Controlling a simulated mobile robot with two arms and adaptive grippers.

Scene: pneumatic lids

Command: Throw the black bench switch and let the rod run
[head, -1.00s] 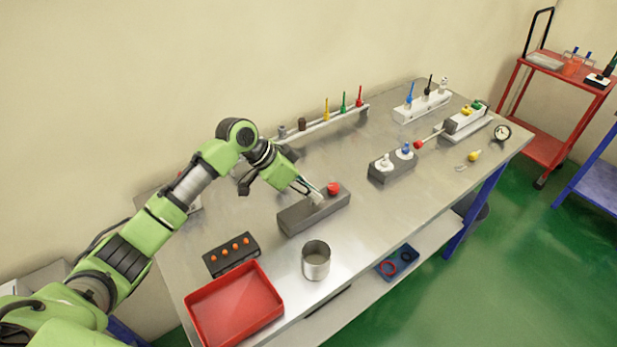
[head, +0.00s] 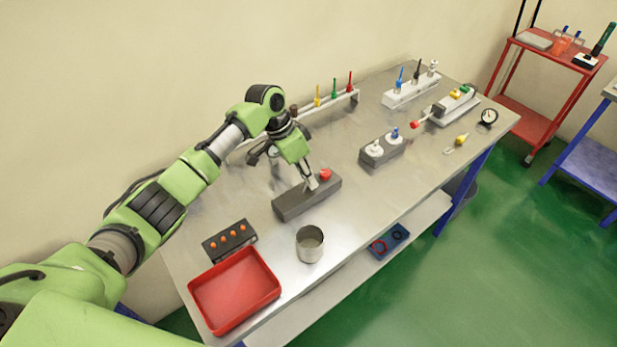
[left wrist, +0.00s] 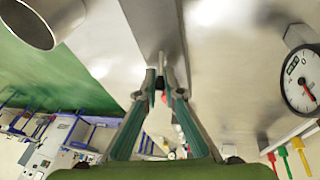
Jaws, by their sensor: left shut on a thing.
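A dark grey block (head: 290,203) with a red knob (head: 325,174) lies on the steel bench. My left gripper (head: 311,186) points down at this block, just left of the red knob. In the left wrist view my left gripper (left wrist: 160,80) is shut on a thin pale stem (left wrist: 161,58), whose base is largely hidden by the fingers. I cannot make out black on this part. A thin rod with a red tip (head: 414,124) reaches from a grey unit (head: 464,102) farther right. My right gripper is out of view.
A metal can (head: 309,244), a red tray (head: 234,291) and a black strip with orange knobs (head: 229,240) stand near the front left. A grey block with white and blue caps (head: 381,148) stands mid-bench. A round gauge (head: 487,117) stands at the right.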

